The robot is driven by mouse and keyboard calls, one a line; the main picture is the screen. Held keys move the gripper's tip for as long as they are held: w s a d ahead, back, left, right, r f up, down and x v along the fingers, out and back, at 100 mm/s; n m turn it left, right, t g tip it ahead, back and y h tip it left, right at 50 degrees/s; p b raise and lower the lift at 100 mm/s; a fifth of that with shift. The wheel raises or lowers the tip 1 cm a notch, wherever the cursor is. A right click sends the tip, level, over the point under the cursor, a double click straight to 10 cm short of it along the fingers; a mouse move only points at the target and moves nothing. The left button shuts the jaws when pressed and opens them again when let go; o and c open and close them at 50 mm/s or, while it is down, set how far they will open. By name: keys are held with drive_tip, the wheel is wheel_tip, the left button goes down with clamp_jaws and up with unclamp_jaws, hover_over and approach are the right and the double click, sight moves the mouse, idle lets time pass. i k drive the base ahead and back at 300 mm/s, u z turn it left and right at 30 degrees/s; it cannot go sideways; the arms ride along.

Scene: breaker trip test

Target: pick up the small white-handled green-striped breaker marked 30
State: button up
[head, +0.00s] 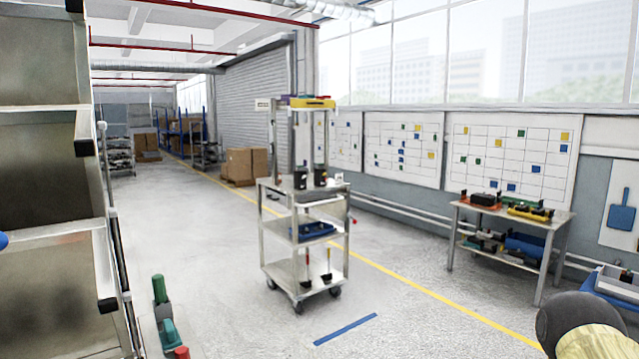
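I cannot make out a white-handled, green-striped breaker marked 30 in the head view. Two small dark box-shaped items, a left one (300,178) and a right one (320,176), stand upright on the top shelf of a metal cart (275,190) in the middle. They are too small for me to read markings or stripes. My gripper is not in view, so its state and its place relative to the breaker do not show.
A side table (555,219) at the right holds tools and dark cases. Metal shelving (50,112) fills the left edge. A rounded dark object (575,318) sits at bottom right. Cardboard boxes (240,165) stand behind the cart. Grey floor (215,270) is open left of the cart.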

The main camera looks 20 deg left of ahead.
sight(300, 184)
drive_tip(key=i, duration=1.75)
drive_tip(key=u, duration=0.7)
drive_tip(key=i, duration=1.7)
